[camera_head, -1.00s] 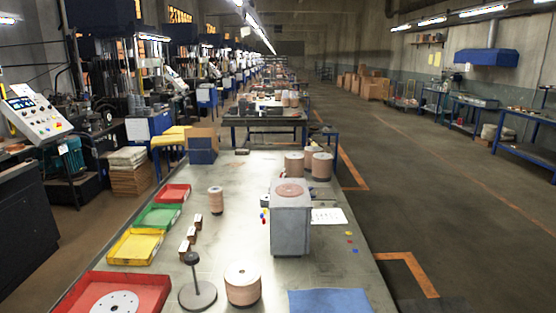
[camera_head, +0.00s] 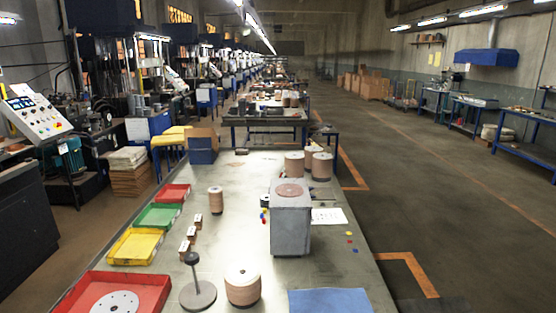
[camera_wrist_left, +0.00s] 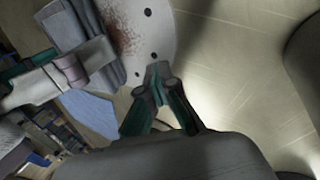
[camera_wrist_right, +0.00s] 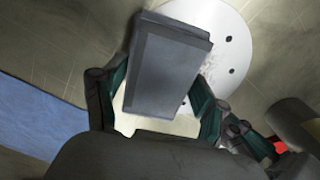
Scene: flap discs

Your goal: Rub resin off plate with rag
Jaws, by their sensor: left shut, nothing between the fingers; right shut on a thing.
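The plate is a pale round disc with small dark holes. In the left wrist view the plate (camera_wrist_left: 155,30) carries a reddish-brown speckled resin patch. My right gripper (camera_wrist_right: 155,105) is shut on this rag, over the plate. The rag also shows in the left wrist view (camera_wrist_left: 78,30). My left gripper (camera_wrist_left: 158,72) is shut and empty, its tips at the plate's edge; contact is unclear. Neither gripper shows in the head view.
On the bench in the head view are a red tray (camera_head: 155,287) holding a holed disc (camera_head: 115,302), a yellow tray (camera_head: 135,246), a grey spindle stand (camera_head: 198,295), a disc stack (camera_head: 243,287), a blue cloth (camera_head: 330,302) and a grey box (camera_head: 290,225).

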